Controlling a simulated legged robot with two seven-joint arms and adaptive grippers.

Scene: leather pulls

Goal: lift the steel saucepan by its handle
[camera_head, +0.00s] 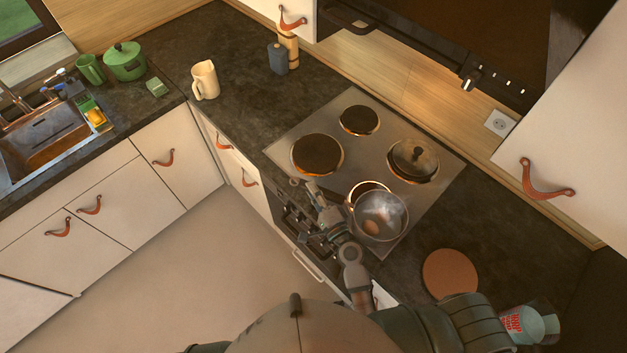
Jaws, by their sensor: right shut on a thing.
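The steel saucepan (380,218) is at the front right of the hob, off-centre over the front right burner, whose far rim (370,187) shows behind it. A small brown thing lies inside the pan. I cannot tell whether the pan's base touches the hob. Its handle (297,182) points left, and its end shows beyond my fingers. My right gripper (318,197) is shut on that handle, over the hob's front edge. My fingers hide part of the handle. My left gripper is out of view.
A round brown board (450,273) and a red-labelled can (514,322) are on the right counter. A cream jug (205,80) stands left. The counter between jug and hob is clear.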

